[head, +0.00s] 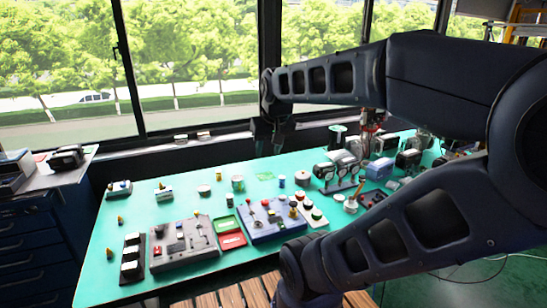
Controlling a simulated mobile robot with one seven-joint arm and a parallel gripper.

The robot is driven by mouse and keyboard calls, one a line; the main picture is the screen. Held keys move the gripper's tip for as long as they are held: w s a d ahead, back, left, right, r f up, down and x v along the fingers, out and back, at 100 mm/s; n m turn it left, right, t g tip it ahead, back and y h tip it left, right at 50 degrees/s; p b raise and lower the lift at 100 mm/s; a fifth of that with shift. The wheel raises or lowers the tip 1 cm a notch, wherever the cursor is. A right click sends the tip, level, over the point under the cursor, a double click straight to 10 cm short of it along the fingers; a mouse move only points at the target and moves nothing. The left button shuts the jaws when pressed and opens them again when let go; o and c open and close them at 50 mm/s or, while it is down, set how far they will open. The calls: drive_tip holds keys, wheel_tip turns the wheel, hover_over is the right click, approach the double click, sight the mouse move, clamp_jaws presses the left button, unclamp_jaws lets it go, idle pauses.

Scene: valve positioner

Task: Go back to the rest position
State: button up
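My gripper (272,138) hangs from the end of my bent dark arm (320,80), in front of the window sill and above the back part of the green table (120,215). It points downward and looks apart from everything on the table. The fingers are small and dark against a dark background, so I cannot tell whether they are open or shut. I see nothing held in it. On the table below stand a blue panel (265,219) with knobs and a grey panel (180,240).
Red (233,241) and green trays lie between the panels. A dark block with white squares (132,258) is at the left. Small brass parts and several devices (340,165) crowd the right back. A dark cabinet (35,245) stands left. My arm hides the table's right front.

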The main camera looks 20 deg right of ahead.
drive_tip(key=s, duration=0.1)
drive_tip(key=f, duration=0.1)
drive_tip(key=s, duration=0.1)
drive_tip(key=shift+s+d+f+n, duration=0.25)
drive_tip(key=shift+s+f+n, duration=0.05)
drive_tip(key=shift+n, duration=0.1)
idle(0.9)
